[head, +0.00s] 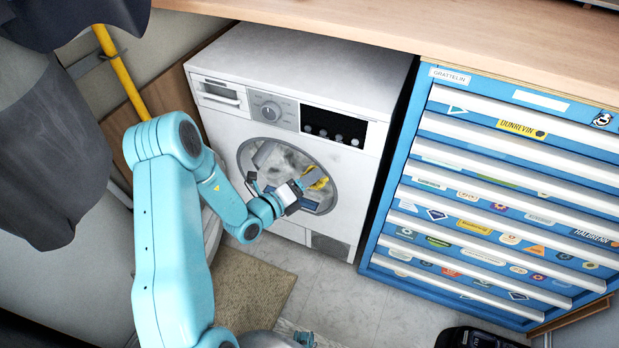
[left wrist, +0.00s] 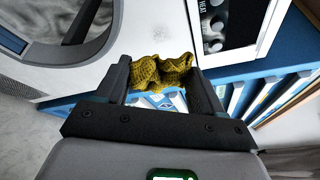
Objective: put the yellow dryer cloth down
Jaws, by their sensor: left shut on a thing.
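The yellow dryer cloth (head: 317,178) is a small, crumpled, mustard-yellow knitted piece. It is in front of the right side of the round dryer door (head: 330,198) in the head view. My left gripper (head: 305,190) is shut on it. In the left wrist view the cloth (left wrist: 158,72) is bunched between the two dark fingertips of the left gripper (left wrist: 163,84). The white dryer (head: 300,60) stands under the wooden counter; pale contents show through its door.
A blue drawer chest (head: 433,100) with stickers and white handles stands right of the dryer. A beige mat (head: 250,285) and clear grey tiles (head: 345,300) lie below. Dark fabric (head: 45,150) hangs at the left near a yellow pole (head: 122,72). A black object (head: 475,338) is at the bottom right.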

